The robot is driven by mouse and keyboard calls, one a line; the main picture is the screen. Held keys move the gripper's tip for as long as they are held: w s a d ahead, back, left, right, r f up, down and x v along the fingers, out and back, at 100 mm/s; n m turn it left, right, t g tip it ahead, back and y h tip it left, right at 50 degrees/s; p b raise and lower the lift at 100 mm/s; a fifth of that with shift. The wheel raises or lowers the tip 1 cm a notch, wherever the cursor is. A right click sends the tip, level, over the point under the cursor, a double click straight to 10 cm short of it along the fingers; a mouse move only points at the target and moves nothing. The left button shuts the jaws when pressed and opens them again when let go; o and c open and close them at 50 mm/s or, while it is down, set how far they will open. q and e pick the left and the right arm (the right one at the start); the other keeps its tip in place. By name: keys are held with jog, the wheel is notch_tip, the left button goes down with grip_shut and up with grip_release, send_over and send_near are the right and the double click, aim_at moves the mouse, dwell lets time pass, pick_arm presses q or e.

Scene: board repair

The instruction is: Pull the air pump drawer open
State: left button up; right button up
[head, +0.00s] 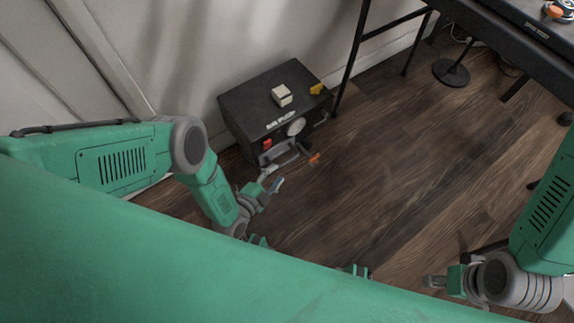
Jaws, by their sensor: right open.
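The air pump (245,103) is a black box on the floor against the wall, with a white label on its front edge. Its front carries a round pale gauge (296,126), a red part and a grey handle (279,153). The drawer outline is too small to make out. My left gripper (272,178) is just in front of the handle, its two fingers apart and nothing seen between them. Whether a finger touches the handle I cannot tell. My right gripper (434,281) is open and empty at the lower right, far from the pump.
A cream block (282,95) and a small yellow item (316,89) lie on the pump. An orange-tipped part (314,158) sticks out at its front right. A dark table (500,30) stands at upper right. The wooden floor (400,150) between is clear.

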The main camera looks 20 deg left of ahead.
aim_at(286, 162)
pick_arm(q)
jog(key=b+x, duration=0.1)
jog(key=x, duration=0.4)
jog(key=shift+f+b, duration=0.1)
jog(key=shift+b, duration=0.3)
jog(key=shift+w+d, duration=0.3)
jog(key=shift+w, duration=0.35)
jog(key=shift+c, duration=0.3)
grip_shut()
